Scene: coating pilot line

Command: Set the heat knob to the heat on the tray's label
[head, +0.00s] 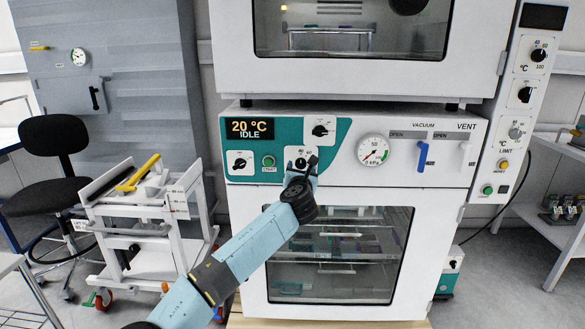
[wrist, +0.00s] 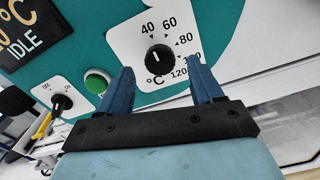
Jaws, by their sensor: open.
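The heat knob (wrist: 159,58) is black on a white °C plate marked 40 to 120. In the wrist view its small white mark sits on the upper left of its face; the exact setting is unclear. In the head view my arm partly covers the knob's plate (head: 299,153). My gripper (wrist: 159,70) is open and empty, with its blue fingers to the left and right of the knob; contact cannot be told. It also shows in the head view (head: 305,168), in front of the panel. No tray label is readable; a small white label (head: 179,201) hangs on the trolley.
The oven display (head: 249,129) reads 20 °C IDLE. An on/off knob (head: 239,163), a green button (head: 268,161) and another knob (head: 320,130) are close by. A vacuum gauge (head: 373,151) and blue lever (head: 422,156) are right. A white trolley (head: 140,212) stands left.

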